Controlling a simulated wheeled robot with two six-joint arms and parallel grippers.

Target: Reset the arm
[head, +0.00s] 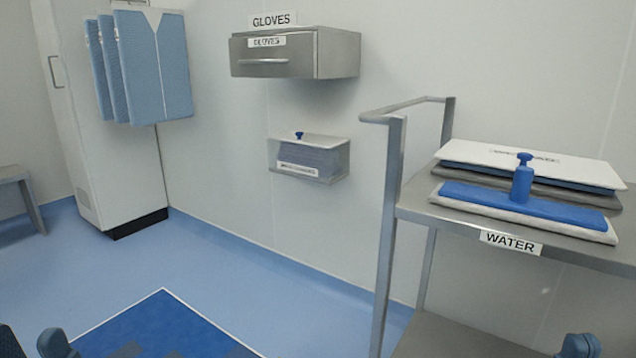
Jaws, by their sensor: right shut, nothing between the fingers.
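My right arm shows only as a small dark blue-grey piece at the bottom right edge in the head view, and my right gripper (580,346) is shut and empty there, below the steel cart. Most of it is cut off by the frame. On the left, only dark rounded parts of my left arm show at the bottom left corner. The left gripper itself is not in view. Neither arm is seen touching anything.
A steel cart (420,207) at right carries a blue-handled mop head (475,197) and stacked flat pads. A glove box (320,53) and a clear holder (340,160) hang on the wall. A white cabinet (70,100) stands at left. Blue floor (230,260) between is clear.

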